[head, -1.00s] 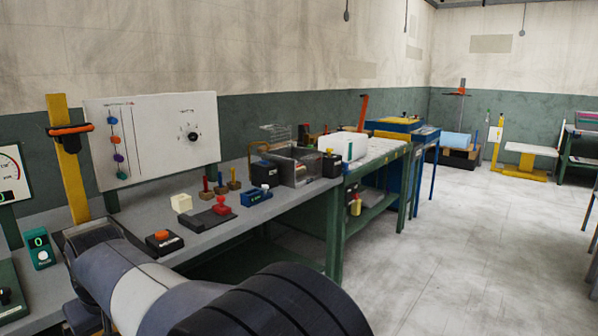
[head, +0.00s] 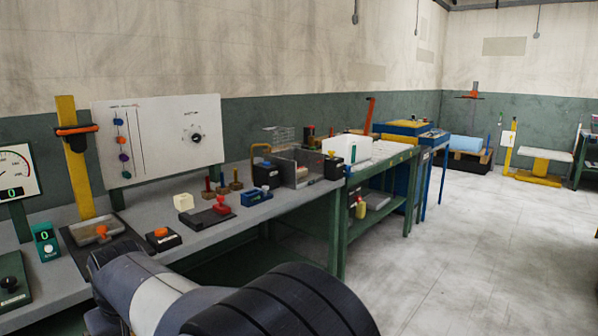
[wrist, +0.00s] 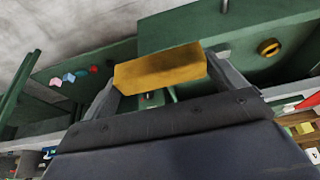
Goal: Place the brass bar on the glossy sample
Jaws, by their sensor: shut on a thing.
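The brass bar (wrist: 160,68) is a yellow-gold block in the wrist view. My gripper (wrist: 166,78) is shut on it, with one finger at each end, and the bar is held crosswise. The bar and my gripper do not show in the head view, where only my dark and grey arm links fill the lower middle. I cannot pick out the glossy sample for sure in either view.
A long grey bench (head: 230,215) runs along the wall. Open floor (head: 470,250) lies to the right.

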